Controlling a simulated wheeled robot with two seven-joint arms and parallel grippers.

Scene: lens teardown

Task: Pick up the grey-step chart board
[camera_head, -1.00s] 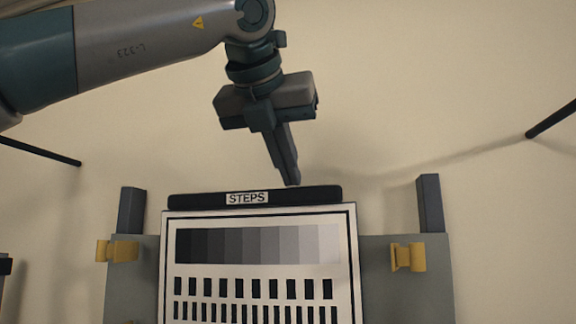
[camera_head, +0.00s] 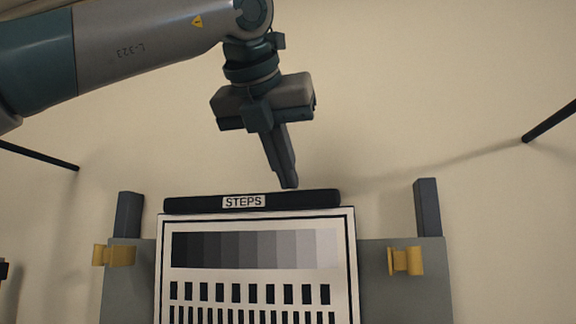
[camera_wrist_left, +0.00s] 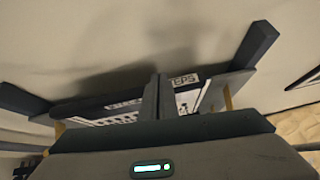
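The grey-step chart board (camera_head: 345,280) stands upright in the head view, with a dark top bar (camera_head: 300,199) labelled STEPS, a row of grey steps and black bars below. Its lower part is cut off by the frame. My left gripper (camera_head: 289,186) points down just above the top bar, right of the label. Its fingers are together with nothing visible between them. In the left wrist view the fingers (camera_wrist_left: 160,95) overlap the STEPS bar (camera_wrist_left: 110,103) and hide part of its label. Contact with the bar cannot be told. My right gripper is out of view.
A grey backing panel (camera_head: 440,275) shows on both sides of the board. It carries yellow clips, left (camera_head: 115,255) and right (camera_head: 405,261), and dark upright posts, left (camera_head: 129,214) and right (camera_head: 427,207). Dark rods enter at both edges. The pale surface above the board is clear.

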